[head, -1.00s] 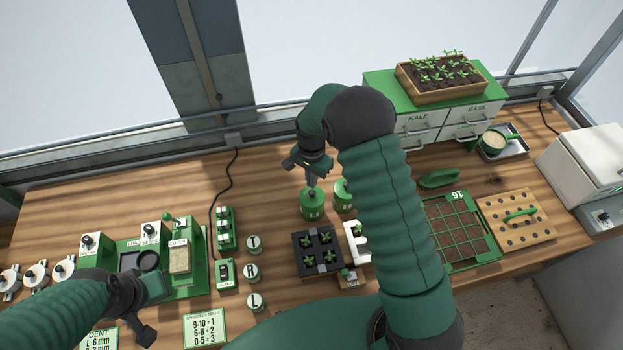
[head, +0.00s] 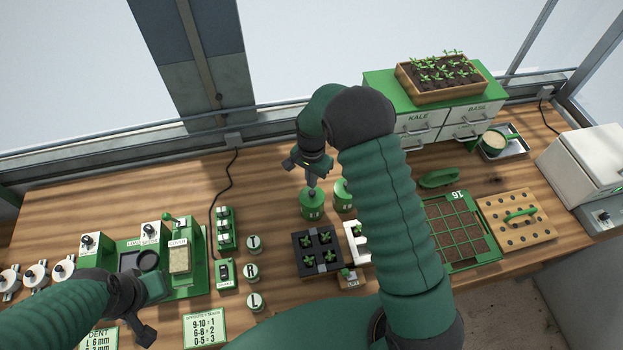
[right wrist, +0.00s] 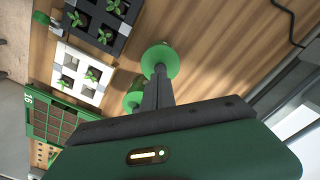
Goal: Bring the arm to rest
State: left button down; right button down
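In the head view my right gripper (head: 311,186) points down at the top of a round green canister (head: 312,206). In the right wrist view its fingers (right wrist: 159,72) come close together at the middle of the canister's green top (right wrist: 148,62), and they look shut on its knob. I cannot tell whether the canister touches the table. My left gripper (head: 148,322) hangs at the lower left, in front of the seeder station, with no held object visible. Its finger gap is not clear.
A second green canister (head: 343,197) stands close to the right. A black seedling tray (head: 318,268) and a white tray (head: 357,244) lie nearer me. A green gridded tray (head: 460,262) and a drilled wooden board (head: 540,230) lie to the right. The back left table is clear.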

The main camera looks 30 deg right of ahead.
aim_at(312, 193)
jog(key=shift+f+b, duration=1.35)
jog(key=shift+f, duration=0.75)
notch_tip(312, 193, up, 7)
jog(key=p, duration=0.5)
jog(key=s+a+f+n+t+b, duration=0.1)
jog(key=s+a+f+n+b, duration=0.1)
jog(key=s+n+b, duration=0.4)
jog(key=s+a+f+n+t+b, duration=0.1)
jog(key=s+a+f+n+b, duration=0.2)
jog(key=s+n+b, duration=0.3)
jog(key=s+a+b, duration=0.1)
jog(key=s+b, duration=0.3)
jog(key=s, duration=0.2)
jog(key=shift+t, duration=0.3)
